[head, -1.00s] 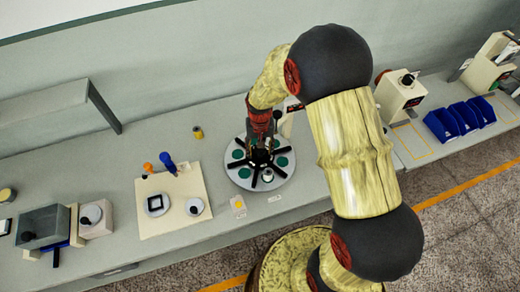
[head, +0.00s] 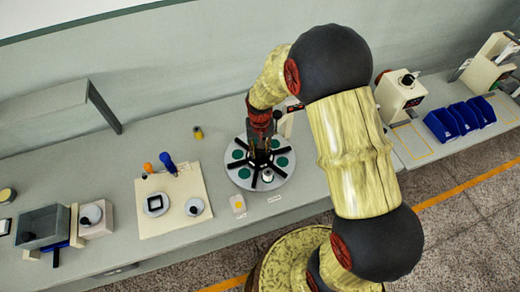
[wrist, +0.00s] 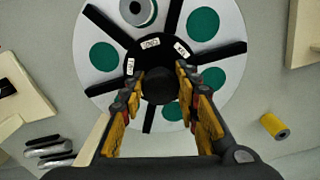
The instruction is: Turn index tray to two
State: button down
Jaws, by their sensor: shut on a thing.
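The index tray (head: 232,175) is a round white disc with black spokes and green round spots between them. It also shows in the wrist view (wrist: 232,28). Its black hub (wrist: 150,62) carries small white labels, too small to read surely. A grey ring-shaped piece (wrist: 150,12) sits in one section; in the head view it is at the tray's front (head: 268,175). My gripper (wrist: 161,80) points down over the tray's middle, its fingers on either side of the dark round centre knob (wrist: 160,88), shut on it. My wrist partly hides the hub in the head view.
A cream board (head: 175,220) with orange and blue-handled tools lies to the left. A yellow cylinder (head: 198,132) stands behind the tray. A small card with a yellow mark (head: 238,205) lies in front. Blue bins (head: 460,120) stand far right.

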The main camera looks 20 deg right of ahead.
jog(key=shift+m, duration=0.7)
jog(key=shift+a+m, duration=0.1)
jog(key=shift+m, duration=2.1)
jog(key=shift+w+m+p, duration=0.15)
jog(key=shift+m+p, duration=0.15)
jog(key=shift+m, duration=2.8)
jog(key=c, duration=1.3)
grip_release()
notch_tip(320, 180, up, 12)
